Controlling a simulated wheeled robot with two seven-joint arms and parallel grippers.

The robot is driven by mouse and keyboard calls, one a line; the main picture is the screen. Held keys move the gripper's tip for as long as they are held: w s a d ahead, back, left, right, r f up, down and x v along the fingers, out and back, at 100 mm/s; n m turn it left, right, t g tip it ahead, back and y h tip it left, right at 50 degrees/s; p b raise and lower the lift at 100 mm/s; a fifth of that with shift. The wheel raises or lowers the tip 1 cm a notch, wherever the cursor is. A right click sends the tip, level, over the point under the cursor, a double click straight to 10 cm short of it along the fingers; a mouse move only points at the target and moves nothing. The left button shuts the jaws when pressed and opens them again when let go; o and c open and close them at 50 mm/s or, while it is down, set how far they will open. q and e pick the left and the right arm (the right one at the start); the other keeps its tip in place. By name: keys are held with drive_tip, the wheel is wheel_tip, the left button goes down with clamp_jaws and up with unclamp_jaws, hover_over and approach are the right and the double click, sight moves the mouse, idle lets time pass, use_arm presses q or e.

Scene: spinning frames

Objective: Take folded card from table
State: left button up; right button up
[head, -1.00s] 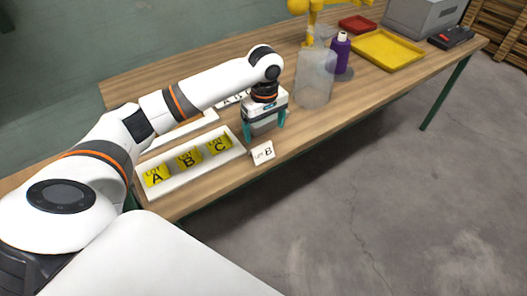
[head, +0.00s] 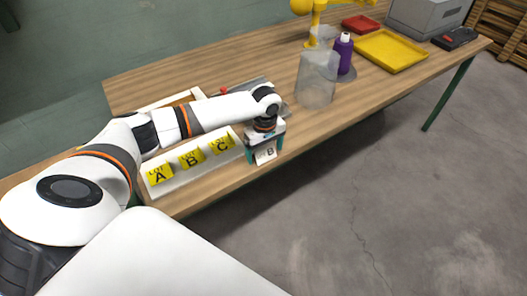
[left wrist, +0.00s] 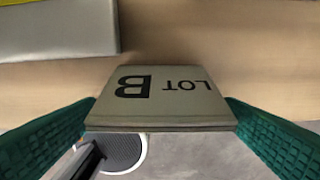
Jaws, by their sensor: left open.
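The folded card (head: 265,156) is small and white with "LOT B" on its face. It stands at the table's front edge, right of the white tray. In the left wrist view the card (left wrist: 160,96) fills the middle, its lettering upside down. My left gripper (head: 265,158) is over the card with its teal fingers on either side. In the left wrist view the open left gripper (left wrist: 160,125) shows a finger at each side of the card, with narrow gaps visible. My right gripper is not in view.
A white tray (head: 171,185) with yellow lot cards A, B and C lies left of the gripper. A clear cylinder (head: 317,82), a purple bottle (head: 343,52) and a yellow tray (head: 390,50) stand further right on the wooden table (head: 218,190).

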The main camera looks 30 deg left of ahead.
use_arm(q)
drive_tip(key=c, duration=1)
drive_tip(key=shift+r, duration=0.1)
drive_tip(key=shift+c, duration=0.2)
